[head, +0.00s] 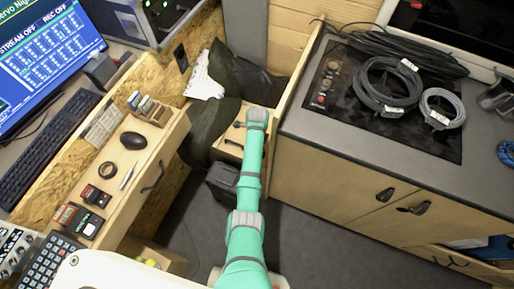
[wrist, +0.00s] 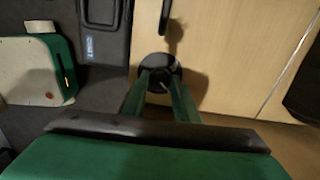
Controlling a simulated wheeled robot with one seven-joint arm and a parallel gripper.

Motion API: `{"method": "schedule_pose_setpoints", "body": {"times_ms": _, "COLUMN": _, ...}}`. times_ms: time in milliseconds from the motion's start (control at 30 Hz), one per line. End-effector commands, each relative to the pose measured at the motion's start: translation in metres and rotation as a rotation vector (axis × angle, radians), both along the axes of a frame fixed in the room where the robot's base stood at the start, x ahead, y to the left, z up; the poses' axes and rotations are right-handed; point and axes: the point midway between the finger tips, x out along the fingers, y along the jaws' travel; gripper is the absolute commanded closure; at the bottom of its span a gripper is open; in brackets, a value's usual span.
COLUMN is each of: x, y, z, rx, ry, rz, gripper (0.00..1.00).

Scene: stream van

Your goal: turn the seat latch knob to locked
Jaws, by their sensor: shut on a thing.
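The seat latch knob (wrist: 158,69) is a round black knob on a pale wood panel (wrist: 215,45) in the wrist view. My gripper (wrist: 161,84) has its two green fingers shut on the knob, one on each side. The fingers and the dark shadow cover part of the knob, so its turned position and any locked mark cannot be read. In the head view my teal arm reaches forward to the wooden bench at the back, and the knob and fingertips are hidden there.
A dark case (wrist: 103,45) with a pale label stands left of the knob.

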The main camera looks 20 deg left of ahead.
Motion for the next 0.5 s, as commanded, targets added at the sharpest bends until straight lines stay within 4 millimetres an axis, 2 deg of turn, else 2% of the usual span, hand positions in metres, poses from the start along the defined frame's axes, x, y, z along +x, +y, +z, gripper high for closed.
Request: {"method": "schedule_pose_setpoints", "body": {"times_ms": 500, "x": 0.0015, "y": 0.0008, "z": 0.0012, "rx": 0.002, "ry": -0.003, "rz": -0.047, "gripper": 0.95}}
